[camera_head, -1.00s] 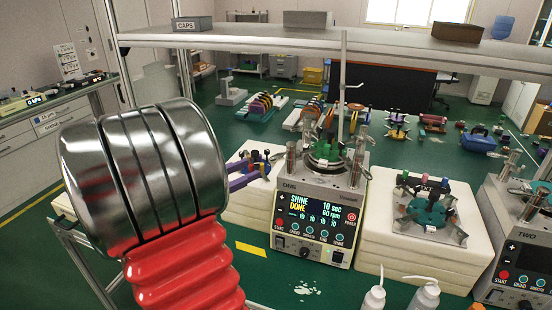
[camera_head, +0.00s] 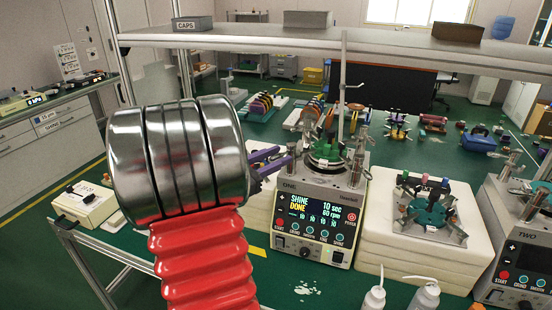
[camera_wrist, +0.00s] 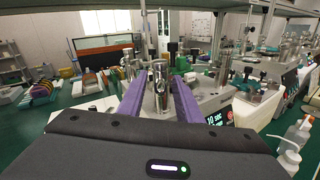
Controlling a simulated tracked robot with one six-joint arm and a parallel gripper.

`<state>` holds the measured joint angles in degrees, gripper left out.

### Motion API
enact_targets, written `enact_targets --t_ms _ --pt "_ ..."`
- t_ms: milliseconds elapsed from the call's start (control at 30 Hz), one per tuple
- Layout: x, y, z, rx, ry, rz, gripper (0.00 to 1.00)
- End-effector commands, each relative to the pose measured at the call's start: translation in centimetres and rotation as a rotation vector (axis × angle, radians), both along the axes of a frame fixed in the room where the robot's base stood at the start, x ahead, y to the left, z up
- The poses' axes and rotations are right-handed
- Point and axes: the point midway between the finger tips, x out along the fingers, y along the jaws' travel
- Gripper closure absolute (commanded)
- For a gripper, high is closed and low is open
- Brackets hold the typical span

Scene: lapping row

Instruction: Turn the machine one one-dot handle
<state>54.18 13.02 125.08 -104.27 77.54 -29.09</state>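Machine one (camera_head: 318,192) stands on the bench in the head view, labelled ONE, its screen reading "SHINE DONE". On top are a green part (camera_head: 326,152) and upright metal handles. The nearest handle, a shiny metal post (camera_wrist: 159,75), stands between my purple fingers in the wrist view. It seems to be the left front handle (camera_head: 308,128) in the head view. Its dot marking is too small to read. My gripper (camera_wrist: 157,88) is open, with gaps visible beside the post. In the head view my gripper (camera_head: 285,166) reaches the machine's left side, partly hidden by my arm.
A white block with a green fixture (camera_head: 428,212) stands right of machine one, and machine two (camera_head: 520,262) beyond it. Two white bottles (camera_head: 424,296) stand in front. A shelf (camera_head: 280,36) with a post crosses above the machine. A cream box (camera_head: 88,205) is at left.

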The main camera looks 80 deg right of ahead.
Motion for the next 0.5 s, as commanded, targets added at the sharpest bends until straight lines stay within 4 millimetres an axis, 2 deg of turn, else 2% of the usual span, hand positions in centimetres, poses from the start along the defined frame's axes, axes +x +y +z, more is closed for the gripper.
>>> enact_targets --t_ms 267,500 --pt "-0.05 -0.07 0.0 0.0 0.0 0.0 0.69" --pt "-0.06 -0.05 0.0 0.0 0.0 -0.001 0.86"
